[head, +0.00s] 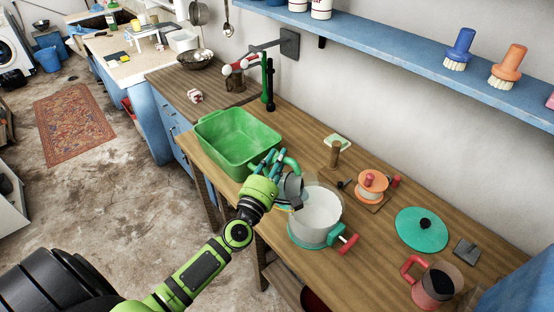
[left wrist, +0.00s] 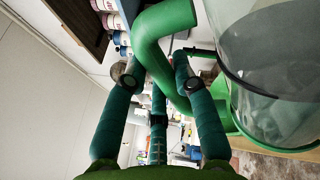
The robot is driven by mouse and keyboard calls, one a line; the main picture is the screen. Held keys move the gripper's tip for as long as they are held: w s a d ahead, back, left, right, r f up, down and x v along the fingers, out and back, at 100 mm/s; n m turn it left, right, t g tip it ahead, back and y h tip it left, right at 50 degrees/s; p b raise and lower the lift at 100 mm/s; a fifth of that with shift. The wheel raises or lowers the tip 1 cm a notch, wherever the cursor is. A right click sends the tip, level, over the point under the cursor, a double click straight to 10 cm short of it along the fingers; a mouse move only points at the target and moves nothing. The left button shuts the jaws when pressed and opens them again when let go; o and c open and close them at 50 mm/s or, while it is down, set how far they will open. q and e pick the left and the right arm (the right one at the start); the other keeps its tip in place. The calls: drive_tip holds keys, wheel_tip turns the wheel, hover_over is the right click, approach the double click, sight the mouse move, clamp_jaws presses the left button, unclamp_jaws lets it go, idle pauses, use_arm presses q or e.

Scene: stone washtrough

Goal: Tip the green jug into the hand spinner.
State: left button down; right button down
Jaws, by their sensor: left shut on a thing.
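The green jug shows its curved green handle (head: 291,163) and a grey, see-through body (head: 293,187) in the head view. My left gripper (head: 268,168) is shut on this handle. The jug is at the back left rim of the hand spinner and looks tilted; whether it touches the rim I cannot tell. The hand spinner (head: 314,230) is a pale open tub with a teal base and a red-gripped crank at its right. In the left wrist view the handle (left wrist: 165,35) runs between my fingers, with the clear body (left wrist: 275,65) at right. My right gripper is out of view.
A green basin (head: 215,150) stands left of the spinner. To the right on the wooden bench are an orange spool-like thing (head: 371,187), a teal lid (head: 421,229) and a red-handled jug (head: 437,287). A blue shelf (head: 400,48) with brushes runs above.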

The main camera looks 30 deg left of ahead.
sight(291, 164)
use_arm(q)
drive_tip(key=shift+d, duration=0.1)
idle(0.3)
drive_tip(key=shift+d+f+m+h, duration=0.1)
drive_tip(key=shift+d+m+h, duration=0.3)
drive_tip(key=shift+d+m, duration=0.65)
drive_tip(key=shift+a+m, duration=0.1)
drive_tip(key=shift+m, duration=0.15)
idle(0.4)
drive_tip(key=shift+d+m+h+p, duration=0.3)
drive_tip(key=shift+d+m+p, duration=0.05)
drive_tip(key=shift+d+m, duration=0.65)
